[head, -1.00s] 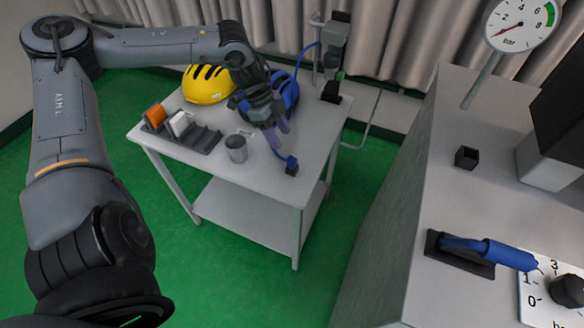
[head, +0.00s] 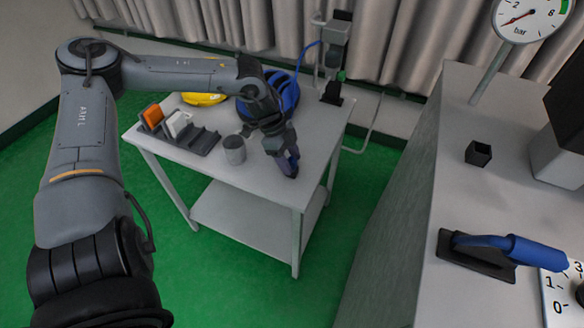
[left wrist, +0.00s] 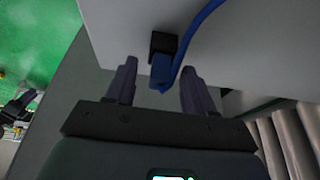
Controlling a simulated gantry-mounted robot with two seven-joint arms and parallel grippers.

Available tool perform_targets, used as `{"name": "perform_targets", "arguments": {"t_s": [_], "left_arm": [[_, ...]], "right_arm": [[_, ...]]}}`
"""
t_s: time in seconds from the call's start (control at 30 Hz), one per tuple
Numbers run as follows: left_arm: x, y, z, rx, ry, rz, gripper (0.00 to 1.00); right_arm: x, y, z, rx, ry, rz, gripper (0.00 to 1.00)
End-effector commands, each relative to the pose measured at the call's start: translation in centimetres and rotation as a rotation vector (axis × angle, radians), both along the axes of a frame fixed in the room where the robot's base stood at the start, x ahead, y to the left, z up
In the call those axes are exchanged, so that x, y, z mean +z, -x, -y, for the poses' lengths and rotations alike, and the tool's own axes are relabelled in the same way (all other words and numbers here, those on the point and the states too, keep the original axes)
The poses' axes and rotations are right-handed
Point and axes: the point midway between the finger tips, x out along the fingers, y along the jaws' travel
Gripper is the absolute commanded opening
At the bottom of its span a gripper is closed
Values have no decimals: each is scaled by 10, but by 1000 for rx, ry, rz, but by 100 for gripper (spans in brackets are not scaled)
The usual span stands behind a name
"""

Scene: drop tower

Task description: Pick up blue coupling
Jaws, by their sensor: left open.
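The blue coupling (left wrist: 161,70) shows in the left wrist view, with a blue hose beside it and a black block (left wrist: 163,43) at its far end. My left gripper (left wrist: 159,66) is open, with one finger on each side of the coupling and visible gaps between. In the head view my left gripper (head: 288,165) points down at the right front part of the white table (head: 235,180) and hides the coupling. I cannot tell how high the fingertips are above the tabletop. My right gripper is not in view.
A grey cup (head: 234,151) stands left of the gripper. A rack (head: 195,143) with orange and white pieces, a yellow helmet (head: 203,99) and a blue helmet (head: 288,92) are on the table. A grey cabinet (head: 400,200) with a blue-handled lever (head: 510,247) stands at right.

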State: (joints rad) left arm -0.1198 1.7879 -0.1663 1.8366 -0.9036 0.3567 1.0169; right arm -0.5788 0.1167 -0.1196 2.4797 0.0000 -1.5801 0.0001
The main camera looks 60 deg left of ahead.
Motion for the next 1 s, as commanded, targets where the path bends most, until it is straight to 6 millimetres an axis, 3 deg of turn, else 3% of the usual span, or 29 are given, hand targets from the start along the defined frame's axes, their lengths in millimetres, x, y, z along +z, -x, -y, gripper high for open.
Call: {"name": "perform_targets", "arguments": {"t_s": [0.3,0.63,1.0], "left_arm": [[-2,-1,1,-1,0,2,54],[-2,-1,1,-1,0,2,6],[0,-1,1,-1,0,2,6]], "right_arm": [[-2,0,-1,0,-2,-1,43],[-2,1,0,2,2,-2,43],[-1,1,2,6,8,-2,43]]}}
